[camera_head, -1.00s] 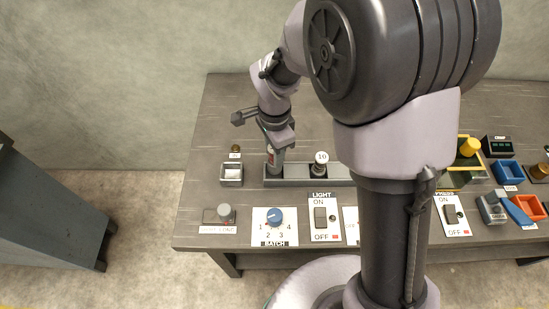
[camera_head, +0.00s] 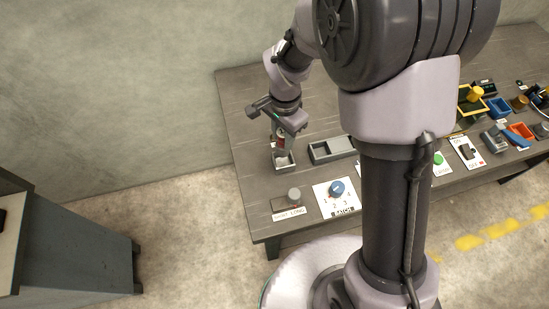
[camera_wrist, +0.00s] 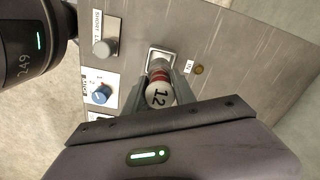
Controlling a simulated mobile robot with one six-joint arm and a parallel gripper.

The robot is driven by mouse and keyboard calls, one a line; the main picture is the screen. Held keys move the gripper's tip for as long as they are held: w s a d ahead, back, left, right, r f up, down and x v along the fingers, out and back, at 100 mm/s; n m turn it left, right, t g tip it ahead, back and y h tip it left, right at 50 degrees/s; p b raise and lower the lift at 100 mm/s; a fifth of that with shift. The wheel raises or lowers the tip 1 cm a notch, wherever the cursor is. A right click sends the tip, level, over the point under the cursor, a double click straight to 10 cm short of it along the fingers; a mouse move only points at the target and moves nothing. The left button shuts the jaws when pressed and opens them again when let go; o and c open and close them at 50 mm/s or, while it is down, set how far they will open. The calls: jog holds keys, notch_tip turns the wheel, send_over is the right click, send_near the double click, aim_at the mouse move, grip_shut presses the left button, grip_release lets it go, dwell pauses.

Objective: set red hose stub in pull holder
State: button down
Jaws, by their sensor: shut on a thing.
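My gripper (camera_head: 282,143) is shut on the red hose stub (camera_wrist: 158,92), a cylinder with a red band and a white end marked "12". It also shows between the fingers in the head view (camera_head: 281,135). A small grey square holder with a pale inside (camera_head: 284,167) stands directly below the gripper; in the wrist view its rim (camera_wrist: 153,52) shows just past the stub. The stub's lower end is hidden, so I cannot tell whether it is inside the holder or above it.
In front are a grey knob (camera_head: 294,194) and a blue dial (camera_head: 337,188). A small brass knob (camera_wrist: 198,69) stands beside the holder. My arm hides the table's middle.

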aim_at(284, 151)
jog(key=f, duration=0.2)
jog(key=f+b, duration=0.1)
jog(key=f, duration=0.1)
jog(key=f+b, duration=0.1)
jog(key=f, duration=0.1)
jog(key=shift+w+d+f, duration=0.1)
jog(key=shift+d+f, duration=0.15)
jog(key=shift+f, duration=0.4)
jog(key=shift+w+r, duration=0.1)
jog(key=shift+f, duration=0.25)
jog(key=c, duration=1)
grip_release()
jog(key=shift+c, duration=0.2)
